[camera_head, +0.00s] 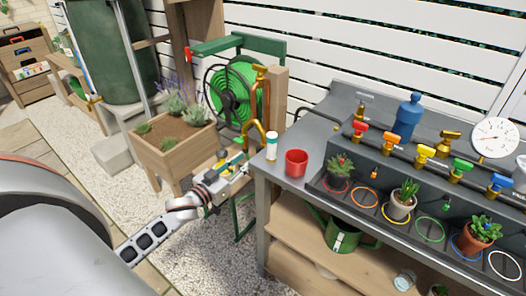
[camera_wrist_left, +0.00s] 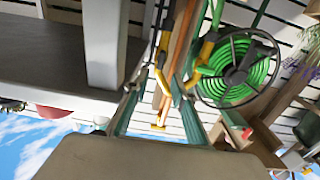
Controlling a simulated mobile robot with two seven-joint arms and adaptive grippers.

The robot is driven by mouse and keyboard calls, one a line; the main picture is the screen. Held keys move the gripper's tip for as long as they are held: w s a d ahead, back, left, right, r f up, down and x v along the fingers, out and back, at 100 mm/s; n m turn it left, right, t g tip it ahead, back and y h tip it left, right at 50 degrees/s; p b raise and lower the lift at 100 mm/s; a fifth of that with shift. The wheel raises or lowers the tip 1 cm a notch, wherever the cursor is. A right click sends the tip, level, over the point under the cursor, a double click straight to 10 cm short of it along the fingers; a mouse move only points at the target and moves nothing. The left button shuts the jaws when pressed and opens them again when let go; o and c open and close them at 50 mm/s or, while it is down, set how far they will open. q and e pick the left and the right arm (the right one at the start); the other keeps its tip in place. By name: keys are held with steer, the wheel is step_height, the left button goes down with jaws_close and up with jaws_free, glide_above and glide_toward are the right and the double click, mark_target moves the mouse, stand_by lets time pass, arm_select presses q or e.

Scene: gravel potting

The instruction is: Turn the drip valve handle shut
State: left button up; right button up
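A row of valves with coloured handles runs along a dark pipe on the bench: red (camera_head: 360,127), orange (camera_head: 389,137), yellow (camera_head: 426,151), green (camera_head: 461,165) and blue (camera_head: 500,181). A brass tap (camera_head: 260,72) sits on a wooden post (camera_head: 277,105) left of the bench; I cannot tell which of these is the drip valve. My left gripper (camera_head: 238,163) is low beside the bench's left corner, in front of the post and hose reel. In the left wrist view its fingers (camera_wrist_left: 155,108) are spread and empty, with the post beyond them. My right gripper is not in view.
A white bottle (camera_head: 271,147) and red cup (camera_head: 296,163) stand at the bench's left end. A green hose reel (camera_head: 235,88) and wooden planter (camera_head: 172,155) are behind my left gripper. Potted plants (camera_head: 400,205) sit along the bench front. A green watering can (camera_head: 341,236) is below.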

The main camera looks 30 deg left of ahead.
mark_target(257, 150)
arm_select(q)
steer(key=shift+w+d+b, duration=0.15)
steer(key=shift+w+b, duration=0.1)
steer(key=shift+w, duration=1.5)
steer(key=shift+w+d+b, duration=0.15)
steer(key=shift+w+b, duration=0.05)
steer(key=shift+w, duration=1.55)
jaws_close()
